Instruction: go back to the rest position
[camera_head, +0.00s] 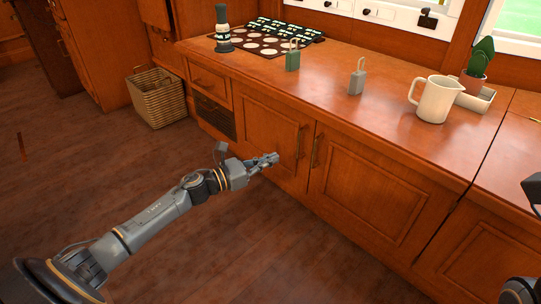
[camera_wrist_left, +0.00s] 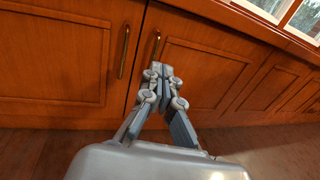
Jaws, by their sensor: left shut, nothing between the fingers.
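My left gripper (camera_head: 272,159) is shut and empty in the head view, held low in front of the wooden cabinet. In the left wrist view its two fingers (camera_wrist_left: 160,70) meet at the tips, with the cabinet doors (camera_wrist_left: 80,60) behind them. Its fingertips appear near a brass door handle (camera_head: 300,141), but I cannot tell the exact gap. Of my right arm, only dark parts show at the right edge of the head view, and its fingers cannot be made out.
A wicker basket (camera_head: 157,98) stands on the floor. Open floor lies left.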

